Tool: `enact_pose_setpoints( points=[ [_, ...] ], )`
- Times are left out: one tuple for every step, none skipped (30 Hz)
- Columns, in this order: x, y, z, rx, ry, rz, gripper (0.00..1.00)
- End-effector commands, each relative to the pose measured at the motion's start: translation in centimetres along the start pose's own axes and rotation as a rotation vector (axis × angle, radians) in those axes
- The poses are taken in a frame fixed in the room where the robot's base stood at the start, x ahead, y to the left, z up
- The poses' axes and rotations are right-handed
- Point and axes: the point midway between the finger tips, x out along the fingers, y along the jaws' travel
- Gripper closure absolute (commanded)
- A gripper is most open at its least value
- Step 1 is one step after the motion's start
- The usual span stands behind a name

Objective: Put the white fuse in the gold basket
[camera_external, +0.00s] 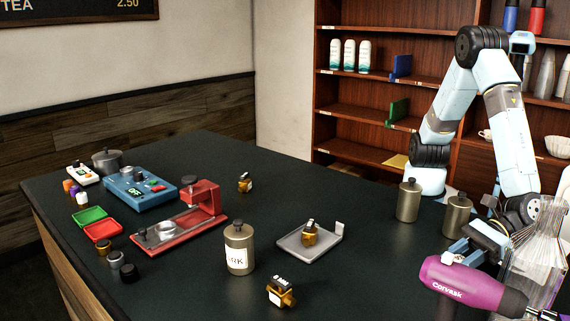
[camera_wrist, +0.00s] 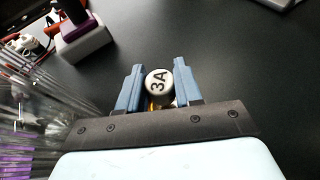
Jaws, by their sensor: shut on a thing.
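The white fuse (camera_wrist: 158,82), a small cylinder with "3A" on its end, is between the two blue fingers of my gripper (camera_wrist: 158,88) in the wrist view. A bit of gold shows just under its white end. In the external view my gripper (camera_external: 478,243) is low at the right, near the purple tool; the fuse cannot be made out clearly there. A small gold cup (camera_external: 104,247), which looks like the gold basket, stands at the left of the counter, far from my gripper. It is beside a silver cup (camera_external: 115,259) and a black cup (camera_external: 128,271).
A purple tool (camera_external: 465,283) and a clear ribbed container (camera_external: 538,255) are close to my gripper. Metal canisters (camera_external: 239,248), a grey tray (camera_external: 291,243) and a red press (camera_external: 180,232) stand toward the cups. Gold-and-black pieces (camera_external: 281,293) are on the counter.

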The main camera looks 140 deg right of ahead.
Motion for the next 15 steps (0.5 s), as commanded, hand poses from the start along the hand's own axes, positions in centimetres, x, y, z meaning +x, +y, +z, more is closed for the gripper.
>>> enact_pose_setpoints(
  points=[
    [0.0,0.0,0.01,0.0,0.0,0.0,0.95],
    [0.0,0.0,0.01,0.0,0.0,0.0,0.95],
    [0.0,0.0,0.01,0.0,0.0,0.0,0.95],
    [0.0,0.0,0.0,0.0,0.0,0.0,0.65],
    [0.0,0.0,0.0,0.0,0.0,0.0,0.62],
    [0.0,0.0,0.0,0.0,0.0,0.0,0.58],
    [0.0,0.0,0.01,0.0,0.0,0.0,0.55],
    [0.0,0.0,0.01,0.0,0.0,0.0,0.52],
    [0.0,0.0,0.01,0.0,0.0,0.0,0.48],
    [0.0,0.0,0.01,0.0,0.0,0.0,0.46],
    [0.0,0.0,0.01,0.0,0.0,0.0,0.43],
    [0.0,0.0,0.01,0.0,0.0,0.0,0.39],
    [0.0,0.0,0.01,0.0,0.0,0.0,0.36],
    [0.0,0.0,0.01,0.0,0.0,0.0,0.36],
    [0.0,0.0,0.01,0.0,0.0,0.0,0.36]
  ],
)
